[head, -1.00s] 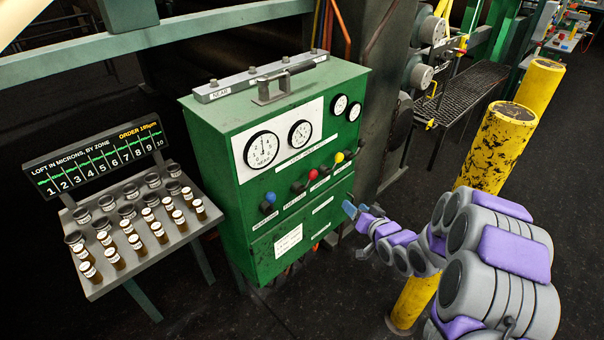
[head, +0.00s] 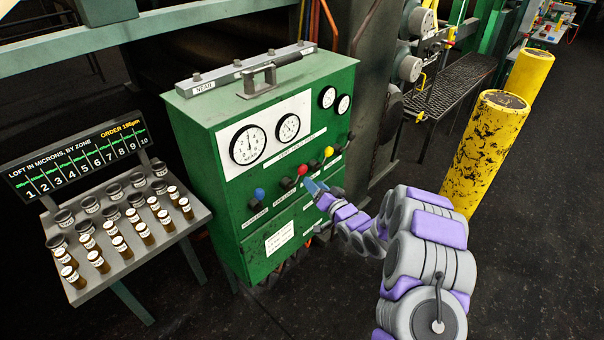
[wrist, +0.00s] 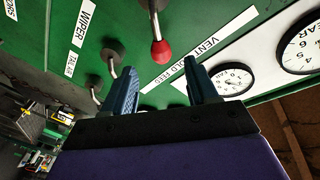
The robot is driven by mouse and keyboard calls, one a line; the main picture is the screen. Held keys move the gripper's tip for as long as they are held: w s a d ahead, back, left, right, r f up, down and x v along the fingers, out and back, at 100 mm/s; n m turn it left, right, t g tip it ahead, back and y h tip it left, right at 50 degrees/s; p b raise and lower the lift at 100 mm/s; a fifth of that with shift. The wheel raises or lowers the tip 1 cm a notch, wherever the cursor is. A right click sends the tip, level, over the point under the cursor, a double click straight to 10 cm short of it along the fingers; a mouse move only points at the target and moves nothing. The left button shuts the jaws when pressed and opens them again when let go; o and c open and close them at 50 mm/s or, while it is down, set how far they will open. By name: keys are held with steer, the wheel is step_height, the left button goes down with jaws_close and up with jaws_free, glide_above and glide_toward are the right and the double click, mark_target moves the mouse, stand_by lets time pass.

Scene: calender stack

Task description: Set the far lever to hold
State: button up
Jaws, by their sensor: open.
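The green cabinet (head: 240,170) carries a row of levers on its front: a blue knob (head: 260,194), a red knob (head: 303,170), a yellow knob (head: 329,152) and dark round pieces between them. None is readable as the far lever. In the wrist view the red knob (wrist: 160,52) is on a bent metal stem, beside a strip reading VENT HOLD FEED (wrist: 180,62). A strip reading WIPER (wrist: 85,22) is left of it. My gripper (head: 314,187) is open and empty, close to the panel just below the red knob. Its two fingers (wrist: 162,88) show apart, not touching the knob.
A rail with a NEAR label (head: 203,87) and a handle (head: 258,80) are on the cabinet top. Gauges (head: 248,145) are above the levers. A sample rack (head: 170,238) stands left, a yellow post (head: 485,150) right. Dark floor is open at the lower right.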

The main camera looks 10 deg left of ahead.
mark_target(302, 171)
steer(key=b+x, duration=0.1)
steer(key=x, duration=0.7)
steer(key=shift+w+a+b, duration=0.2)
steer(key=shift+w+b, duration=0.1)
steer(key=shift+w, duration=0.05)
jaws_close()
